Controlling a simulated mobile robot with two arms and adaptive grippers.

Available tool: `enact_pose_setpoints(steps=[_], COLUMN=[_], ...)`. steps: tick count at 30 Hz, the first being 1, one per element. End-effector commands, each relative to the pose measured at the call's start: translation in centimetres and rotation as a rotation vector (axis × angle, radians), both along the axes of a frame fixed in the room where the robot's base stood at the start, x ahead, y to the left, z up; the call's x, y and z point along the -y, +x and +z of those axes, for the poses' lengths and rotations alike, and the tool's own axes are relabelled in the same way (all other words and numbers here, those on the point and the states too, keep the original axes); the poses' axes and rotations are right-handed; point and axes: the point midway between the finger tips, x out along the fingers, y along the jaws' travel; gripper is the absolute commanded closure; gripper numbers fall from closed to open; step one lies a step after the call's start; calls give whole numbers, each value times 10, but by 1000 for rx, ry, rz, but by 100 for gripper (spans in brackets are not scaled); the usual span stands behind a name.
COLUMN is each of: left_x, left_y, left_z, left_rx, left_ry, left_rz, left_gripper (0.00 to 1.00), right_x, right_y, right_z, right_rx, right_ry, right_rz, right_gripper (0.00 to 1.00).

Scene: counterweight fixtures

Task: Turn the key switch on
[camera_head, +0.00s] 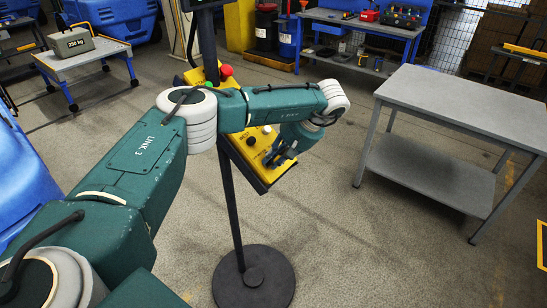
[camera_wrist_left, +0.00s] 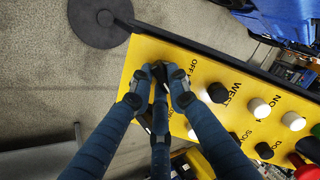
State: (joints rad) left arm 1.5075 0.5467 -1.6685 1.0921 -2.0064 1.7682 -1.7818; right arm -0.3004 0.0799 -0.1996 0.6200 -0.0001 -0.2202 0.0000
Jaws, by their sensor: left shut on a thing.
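A yellow control panel (camera_head: 236,146) stands on a dark post in the head view. It also fills the right of the left wrist view (camera_wrist_left: 215,75), with black and white knobs and printed labels. My left gripper (camera_head: 280,154) reaches down to the panel's near right end. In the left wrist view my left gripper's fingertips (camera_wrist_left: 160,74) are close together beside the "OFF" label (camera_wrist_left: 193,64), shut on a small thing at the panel. This appears to be the key switch, but the fingers hide it, so its turn position cannot be told. My right gripper is not in view.
The panel's round black base (camera_head: 254,277) stands on the floor. A grey table (camera_head: 470,108) with a lower shelf is at the right. A cart with a 250 kg weight (camera_head: 70,42) stands at the back left. A red button (camera_head: 226,70) tops the panel. Open floor lies between.

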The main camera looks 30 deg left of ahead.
Motion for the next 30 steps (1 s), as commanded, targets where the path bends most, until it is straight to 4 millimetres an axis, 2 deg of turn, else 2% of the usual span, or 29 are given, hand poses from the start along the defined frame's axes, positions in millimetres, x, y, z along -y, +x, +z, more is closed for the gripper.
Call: enact_pose_setpoints(steps=[14,15,18,26,30], left_x=[3,3,3,1,6], left_y=[-2,-2,-2,-1,0], left_z=[-4,-4,-4,-2,7], left_rx=[-18,-19,-18,-13,-10], left_ry=[-6,-6,-5,-3,-3], left_rz=[-16,-15,-14,-12,-12], left_gripper=[100,80,65,65,65], right_x=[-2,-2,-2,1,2], right_y=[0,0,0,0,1], right_z=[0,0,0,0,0], right_rx=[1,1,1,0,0], right_ry=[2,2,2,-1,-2], right_rz=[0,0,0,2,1], right_gripper=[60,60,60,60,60])
